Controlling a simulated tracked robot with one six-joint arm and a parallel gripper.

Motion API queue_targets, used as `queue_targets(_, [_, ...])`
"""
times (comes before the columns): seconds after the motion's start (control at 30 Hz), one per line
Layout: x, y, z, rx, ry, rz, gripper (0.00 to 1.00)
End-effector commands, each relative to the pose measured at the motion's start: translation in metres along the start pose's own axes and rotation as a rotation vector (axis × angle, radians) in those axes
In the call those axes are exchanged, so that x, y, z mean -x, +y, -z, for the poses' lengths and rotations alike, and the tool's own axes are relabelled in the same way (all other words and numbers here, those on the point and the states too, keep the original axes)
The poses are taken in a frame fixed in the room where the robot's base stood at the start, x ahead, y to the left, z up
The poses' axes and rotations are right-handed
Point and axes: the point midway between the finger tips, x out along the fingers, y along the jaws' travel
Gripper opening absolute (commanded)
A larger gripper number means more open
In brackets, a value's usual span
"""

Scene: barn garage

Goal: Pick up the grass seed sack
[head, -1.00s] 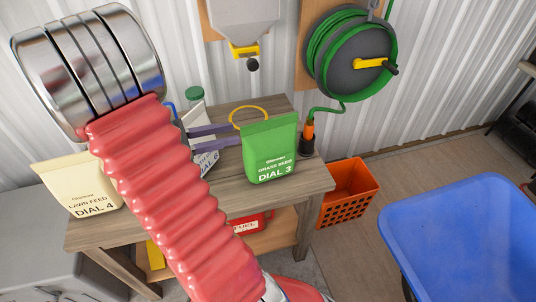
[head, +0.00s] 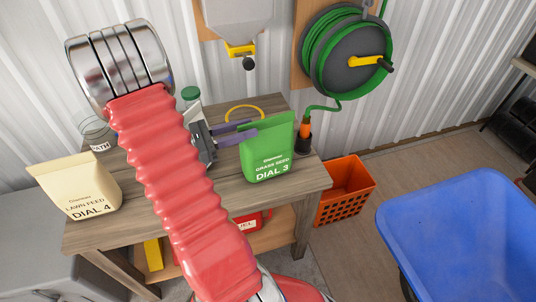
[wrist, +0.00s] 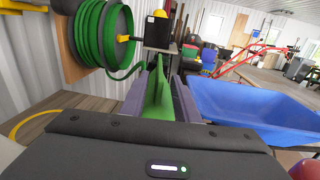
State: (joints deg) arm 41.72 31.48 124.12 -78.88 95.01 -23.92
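The green grass seed sack (head: 270,158), marked DIAL 3, stands on the wooden workbench (head: 225,192) near its right end. My gripper (head: 244,131) reaches in from the left, with one purple finger in front of the sack's upper left part and the other behind it. In the wrist view the sack (wrist: 158,92) shows edge-on between the two fingers, which look closed against its sides. The sack's base still appears to rest on the bench.
A cream lawn feed sack (head: 76,188) stands at the bench's left end. A green-capped bottle (head: 191,94) is partly hidden behind my arm. An orange crate (head: 343,188) and a blue wheelbarrow (head: 450,235) are to the right. A hose reel (head: 345,52) hangs behind.

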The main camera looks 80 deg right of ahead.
Motion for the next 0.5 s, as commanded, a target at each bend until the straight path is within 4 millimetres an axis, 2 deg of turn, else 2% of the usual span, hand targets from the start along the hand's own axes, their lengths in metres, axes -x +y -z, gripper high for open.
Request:
queue_targets(0.27, [0.002, 0.001, 0.000, 0.000, 0.000, -0.006, 0.28])
queue_targets(0.5, [-0.009, 0.002, 0.000, 0.000, 0.000, -0.007, 0.28])
